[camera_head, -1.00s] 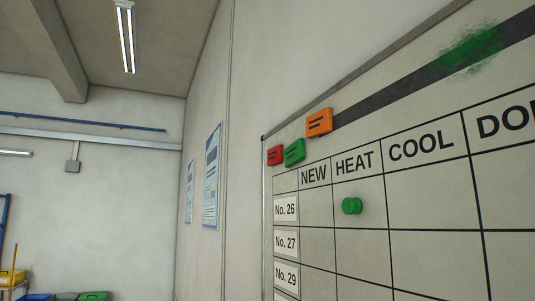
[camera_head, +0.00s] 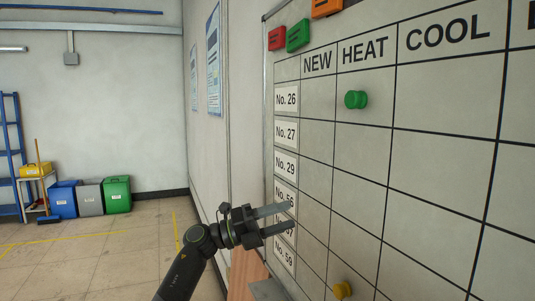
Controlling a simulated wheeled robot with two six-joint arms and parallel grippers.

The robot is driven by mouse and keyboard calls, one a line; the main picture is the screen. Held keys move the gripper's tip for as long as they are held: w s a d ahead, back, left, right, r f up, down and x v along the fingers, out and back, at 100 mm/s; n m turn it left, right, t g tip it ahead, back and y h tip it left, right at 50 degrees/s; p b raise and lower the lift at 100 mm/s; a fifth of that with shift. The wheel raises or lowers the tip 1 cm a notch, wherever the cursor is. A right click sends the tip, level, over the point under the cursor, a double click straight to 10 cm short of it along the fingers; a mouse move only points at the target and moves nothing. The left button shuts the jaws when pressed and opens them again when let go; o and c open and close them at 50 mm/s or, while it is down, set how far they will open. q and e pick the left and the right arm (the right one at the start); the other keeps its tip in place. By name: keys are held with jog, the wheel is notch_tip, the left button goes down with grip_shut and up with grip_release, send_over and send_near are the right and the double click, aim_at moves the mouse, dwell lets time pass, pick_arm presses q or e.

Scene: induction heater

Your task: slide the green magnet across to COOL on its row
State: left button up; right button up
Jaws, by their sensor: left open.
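The green magnet (camera_head: 356,99) is a round knob on the whiteboard (camera_head: 440,140), in the HEAT column on the row No. 26. The COOL cell (camera_head: 446,98) on that row, just to its right, is empty. My left gripper (camera_head: 288,217) is open and empty, with its two fingers pointing right, in front of the row labels near No. 56. It is well below and left of the green magnet and apart from it. My right gripper is not in view.
A yellow magnet (camera_head: 342,290) is low on the board. Red (camera_head: 277,38), green (camera_head: 298,35) and orange (camera_head: 326,6) tags sit along the top edge. A brown panel (camera_head: 246,272) stands below the board.

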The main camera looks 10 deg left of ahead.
pick_arm(q)
jog(key=s+d+r+m+g+y+p, duration=0.15)
jog(key=s+r+m, duration=0.3)
jog(key=r, duration=0.55)
jog(key=s+d+r+m+g+y+p, duration=0.1)
jog(key=s+d+r+m+g+y, duration=0.25)
jog(key=r, duration=0.55)
jog(key=m+t+y+p, duration=0.2)
jog(key=m+t+y, duration=0.1)
jog(key=t+y, duration=0.3)
send_near(350, 96)
jog(key=shift+t+h, duration=0.5)
jog(key=shift+h, duration=0.1)
jog(key=p+x, duration=0.3)
jog(key=x, duration=0.1)
jog(key=f+p+x, duration=0.1)
jog(key=p+x, duration=0.2)
jog(key=x, duration=0.1)
jog(key=shift+f, duration=0.15)
jog(key=shift+w+d+f+p, duration=0.25)
jog(key=shift+w+d+p, duration=0.05)
